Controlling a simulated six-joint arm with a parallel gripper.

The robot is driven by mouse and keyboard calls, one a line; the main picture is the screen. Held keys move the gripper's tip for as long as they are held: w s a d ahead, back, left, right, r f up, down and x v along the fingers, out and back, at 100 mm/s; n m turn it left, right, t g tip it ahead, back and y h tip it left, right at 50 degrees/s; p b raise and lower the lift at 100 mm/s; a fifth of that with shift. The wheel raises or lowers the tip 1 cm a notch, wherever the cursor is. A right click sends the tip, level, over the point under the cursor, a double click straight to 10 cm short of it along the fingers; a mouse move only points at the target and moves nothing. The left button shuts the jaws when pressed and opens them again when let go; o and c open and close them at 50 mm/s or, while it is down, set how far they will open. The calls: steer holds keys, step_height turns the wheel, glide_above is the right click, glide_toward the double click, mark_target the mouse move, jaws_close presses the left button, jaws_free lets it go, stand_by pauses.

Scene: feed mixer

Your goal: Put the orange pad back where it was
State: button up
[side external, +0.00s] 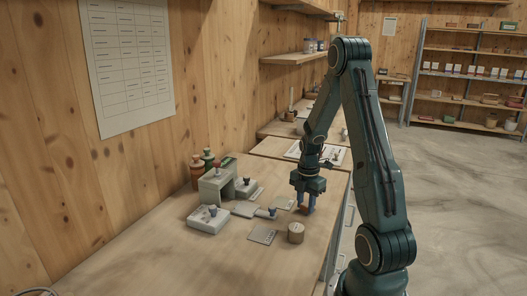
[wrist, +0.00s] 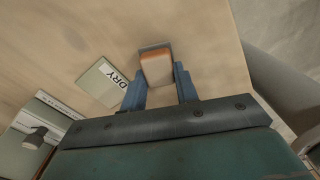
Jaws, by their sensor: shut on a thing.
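The orange pad (wrist: 157,69) is a small block with an orange edge and a paler face, with a dark grey strip along its far side in the wrist view. My gripper (wrist: 160,82) is shut on it, with one blue finger on each side. In the side external view, my gripper (side external: 307,204) points down low over the right part of the bench, and the pad (side external: 303,209) shows as a small orange-red patch between the fingers. I cannot tell whether the pad touches the bench top. A flat card marked DRY (wrist: 101,83) lies left of the pad in the wrist view.
A grey-green stand (side external: 217,185), boxes with knobs (side external: 208,218) and bottles (side external: 196,172) stand further left.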

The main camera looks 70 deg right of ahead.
mark_target(305, 205)
steer(key=shift+f, duration=0.1)
steer(key=o, duration=0.9)
steer(key=shift+o, duration=0.2)
step_height(305, 205, up, 12)
stand_by(0.4)
stand_by(0.5)
